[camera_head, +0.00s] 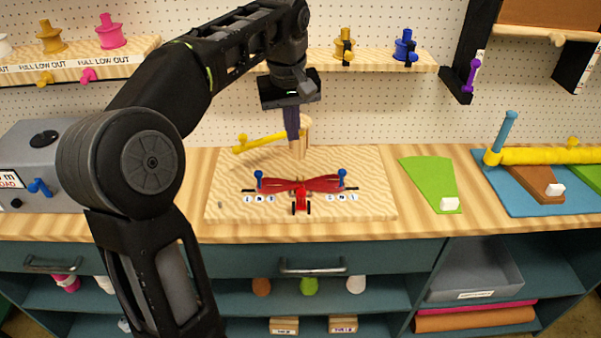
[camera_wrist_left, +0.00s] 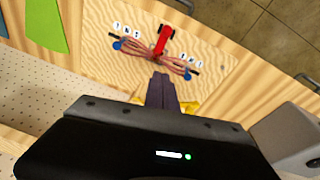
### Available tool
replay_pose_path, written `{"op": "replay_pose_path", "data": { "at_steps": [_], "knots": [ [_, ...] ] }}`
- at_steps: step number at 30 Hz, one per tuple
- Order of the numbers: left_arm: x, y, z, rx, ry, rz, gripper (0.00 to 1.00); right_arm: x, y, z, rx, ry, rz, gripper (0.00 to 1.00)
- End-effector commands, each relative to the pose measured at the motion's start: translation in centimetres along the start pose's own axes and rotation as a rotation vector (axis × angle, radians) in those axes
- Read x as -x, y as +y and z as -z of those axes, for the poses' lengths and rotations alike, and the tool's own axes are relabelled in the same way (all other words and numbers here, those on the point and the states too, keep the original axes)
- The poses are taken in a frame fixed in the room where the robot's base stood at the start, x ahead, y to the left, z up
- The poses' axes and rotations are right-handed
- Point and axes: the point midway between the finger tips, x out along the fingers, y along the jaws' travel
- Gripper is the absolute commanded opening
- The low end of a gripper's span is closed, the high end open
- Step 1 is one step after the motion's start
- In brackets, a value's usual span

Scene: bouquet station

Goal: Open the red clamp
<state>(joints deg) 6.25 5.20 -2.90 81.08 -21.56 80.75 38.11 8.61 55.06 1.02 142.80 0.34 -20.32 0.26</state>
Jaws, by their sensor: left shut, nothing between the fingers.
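The red clamp (camera_head: 301,198) sits at the front middle of a light wooden board (camera_head: 230,207), over the centre of a red bow-like bundle (camera_head: 325,184). In the left wrist view the clamp (camera_wrist_left: 163,40) shows near the top, beyond the fingertips. I cannot tell whether it is open. My left gripper (camera_head: 294,138) points down behind the bundle, beside a wooden post (camera_head: 304,145), apart from the clamp. Its fingers (camera_wrist_left: 160,88) are together and empty. My right gripper is in neither view.
Blue-topped pegs (camera_head: 259,178) (camera_head: 342,177) stand at the bundle's two ends. A yellow lever (camera_head: 259,142) reaches left from the post. A green sheet (camera_head: 428,178) lies to the right, a grey machine (camera_head: 40,150) stands left.

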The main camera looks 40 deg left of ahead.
Motion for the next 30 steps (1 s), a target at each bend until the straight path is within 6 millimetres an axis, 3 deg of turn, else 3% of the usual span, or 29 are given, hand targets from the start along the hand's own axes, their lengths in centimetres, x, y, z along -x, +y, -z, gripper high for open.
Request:
{"op": "replay_pose_path", "data": {
  "at_steps": [10,20,30],
  "knots": [
    [-3.3,0.0,0.0,0.0,-0.003,0.002,0.0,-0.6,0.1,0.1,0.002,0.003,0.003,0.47],
    [-9.9,0.0,-0.1,-0.001,-0.005,0.002,0.0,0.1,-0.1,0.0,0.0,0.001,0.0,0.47],
    [-10.8,0.0,-3.7,-0.002,-0.001,-0.001,0.0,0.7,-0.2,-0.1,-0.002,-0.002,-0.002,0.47]
  ]
}}
